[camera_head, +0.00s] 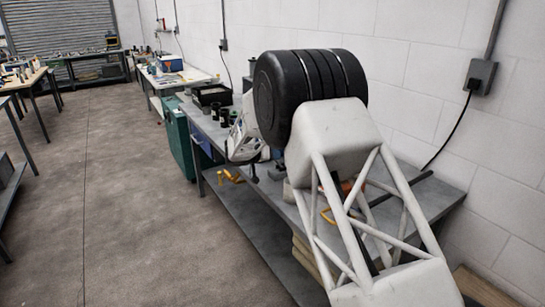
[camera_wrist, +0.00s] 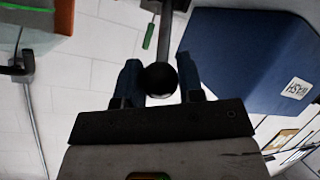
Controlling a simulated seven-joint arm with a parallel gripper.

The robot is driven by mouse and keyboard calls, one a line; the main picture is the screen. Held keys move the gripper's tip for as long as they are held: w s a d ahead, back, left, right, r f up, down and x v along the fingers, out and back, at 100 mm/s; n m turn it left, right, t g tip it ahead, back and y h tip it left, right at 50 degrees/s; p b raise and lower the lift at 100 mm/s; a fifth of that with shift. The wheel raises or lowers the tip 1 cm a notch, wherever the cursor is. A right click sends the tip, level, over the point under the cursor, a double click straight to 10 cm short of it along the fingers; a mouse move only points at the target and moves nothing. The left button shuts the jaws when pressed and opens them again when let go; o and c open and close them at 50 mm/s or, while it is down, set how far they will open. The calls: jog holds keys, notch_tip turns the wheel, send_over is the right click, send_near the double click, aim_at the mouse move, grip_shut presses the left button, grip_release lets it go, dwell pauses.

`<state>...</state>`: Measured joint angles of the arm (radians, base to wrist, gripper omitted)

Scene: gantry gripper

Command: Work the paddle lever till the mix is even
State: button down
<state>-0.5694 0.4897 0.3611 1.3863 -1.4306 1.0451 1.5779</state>
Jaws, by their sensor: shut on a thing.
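In the wrist view, my gripper (camera_wrist: 160,76) has a dark finger on each side of a round black knob (camera_wrist: 160,82) and is shut on it. A grey rod (camera_wrist: 164,42) runs from the knob toward the top of the picture; it appears to be the paddle lever. A small green piece (camera_wrist: 149,34) shows beside the rod. In the head view, my white arm and a large black joint hide much of the bench, and I cannot make out the lever there. The mix and the paddle are not visible in either view.
A blue box-like body (camera_wrist: 240,55) with a white label stands close to the right finger. In the head view, dark jars (camera_head: 222,116) stand on the grey bench beyond my arm. A dark bar (camera_head: 402,188) lies near the wall. The floor (camera_head: 110,190) at left is clear.

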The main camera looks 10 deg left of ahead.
jog(key=c, duration=0.8)
grip_release()
jog(key=shift+o, duration=0.2)
jog(key=v, duration=0.8)
jog(key=shift+d, duration=0.1)
